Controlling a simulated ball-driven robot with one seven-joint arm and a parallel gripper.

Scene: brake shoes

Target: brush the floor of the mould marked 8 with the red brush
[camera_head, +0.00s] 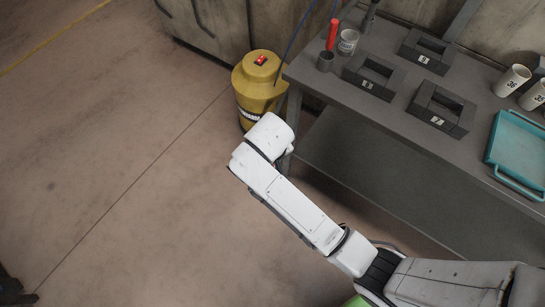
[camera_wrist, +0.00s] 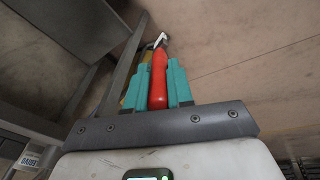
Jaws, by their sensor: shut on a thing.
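My gripper (camera_wrist: 160,84) is shut on a red-handled tool (camera_wrist: 158,78) with a pale tip, held between its teal fingers in the wrist view. I take it for the red brush; its bristles are not clear. In the head view my arm hides the gripper, left of the bench. Three dark moulds lie on the bench: a left one (camera_head: 348,72), a back one (camera_head: 408,46) and a front one (camera_head: 459,128). The front label looks like 7. The left and back labels are too small to read surely.
White numbered cups (camera_head: 512,81) and a teal tray (camera_head: 518,150) are at right. A yellow drum (camera_head: 256,82) stands left of the bench.

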